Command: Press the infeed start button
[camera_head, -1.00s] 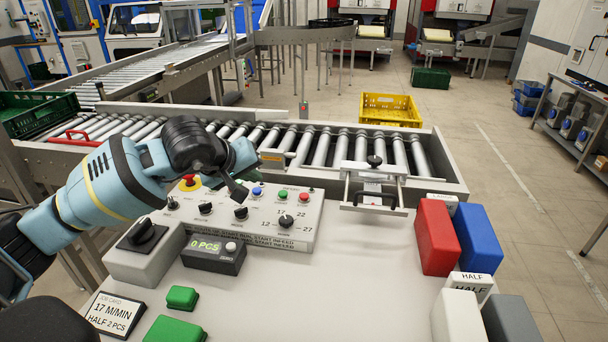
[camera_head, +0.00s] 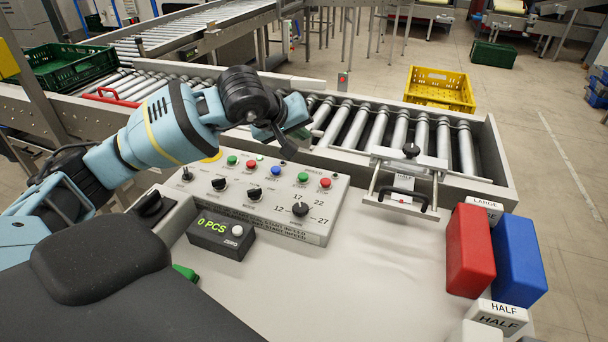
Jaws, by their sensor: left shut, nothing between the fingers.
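The grey control panel (camera_head: 262,224) stands on the white table. Its top has a left green button (camera_head: 232,160) beside a red one, and a right green button (camera_head: 303,177) between a blue button (camera_head: 275,170) and a red button (camera_head: 325,182). The labels by the buttons are too small to read, so I cannot tell which is infeed start; the front edge carries text with "START INFEED". My left gripper (camera_head: 287,150) is shut and empty, with its dark fingers pointing down above the panel's back part, apart from the buttons as far as I can see. My right gripper is out of view.
A roller conveyor (camera_head: 482,185) runs behind the panel. A counter box (camera_head: 221,234) reading 0 PCS stands in front. Red (camera_head: 470,252) and blue (camera_head: 517,262) blocks stand at right. The table's middle is clear.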

